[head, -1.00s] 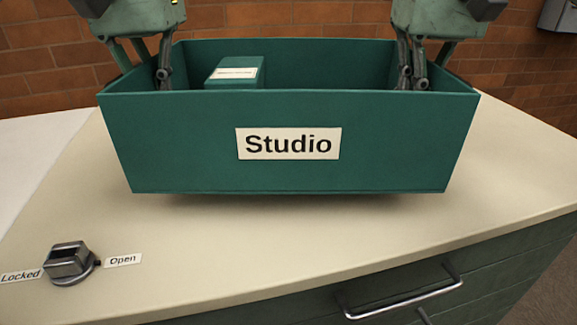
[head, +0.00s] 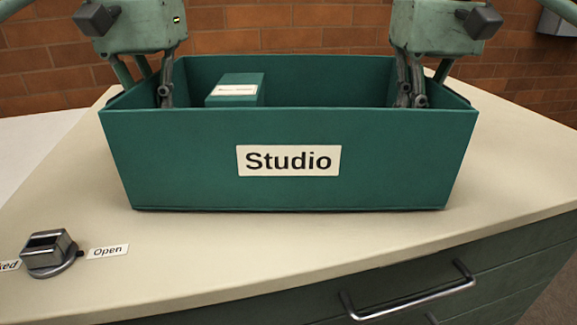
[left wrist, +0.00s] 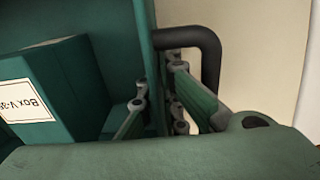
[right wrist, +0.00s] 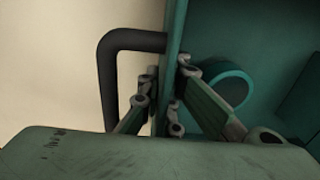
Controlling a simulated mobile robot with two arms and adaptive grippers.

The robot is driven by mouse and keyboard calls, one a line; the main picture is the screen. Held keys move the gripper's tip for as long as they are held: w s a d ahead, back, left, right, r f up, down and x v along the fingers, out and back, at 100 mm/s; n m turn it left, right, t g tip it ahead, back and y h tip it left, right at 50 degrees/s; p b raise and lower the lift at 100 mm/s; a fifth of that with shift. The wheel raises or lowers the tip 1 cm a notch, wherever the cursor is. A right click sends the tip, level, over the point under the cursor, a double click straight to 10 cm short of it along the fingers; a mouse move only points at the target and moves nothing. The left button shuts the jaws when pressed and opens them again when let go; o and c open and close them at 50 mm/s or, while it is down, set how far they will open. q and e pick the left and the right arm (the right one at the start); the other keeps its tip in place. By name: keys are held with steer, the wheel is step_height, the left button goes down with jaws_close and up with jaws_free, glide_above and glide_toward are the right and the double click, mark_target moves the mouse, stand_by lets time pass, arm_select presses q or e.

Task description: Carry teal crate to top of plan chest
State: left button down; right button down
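The teal crate (head: 200,188), with a "Studio" label on its front, is level on or just above the cream top of the plan chest (head: 300,245); I cannot tell whether it touches. A teal box (head: 238,88) with a white label is inside it, at left. My left gripper (head: 165,90) is shut on the crate's left wall, by the dark handle (left wrist: 208,50). My right gripper (head: 408,90) is shut on the right wall, by the other handle (right wrist: 108,75). A round teal item (right wrist: 232,88) inside the crate shows in the right wrist view.
A metal knob (head: 48,254) with a sign reading "Open" (head: 107,251) is on the chest top at front left. A drawer with a metal handle (head: 410,298) is below the front edge. A brick wall (head: 300,25) stands behind. Bare chest top lies around the crate.

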arm_select(q)
steer(key=shift+f, duration=0.4)
arm_select(e)
steer(key=shift+d+f, duration=0.1)
steer(key=shift+f, duration=0.3)
arm_select(q)
steer(key=c, duration=2)
jaws_free()
steer(key=shift+r, duration=0.15)
arm_select(e)
steer(key=c, duration=2)
jaws_free()
steer(key=shift+r, duration=0.1)
steer(key=shift+r, duration=0.1)
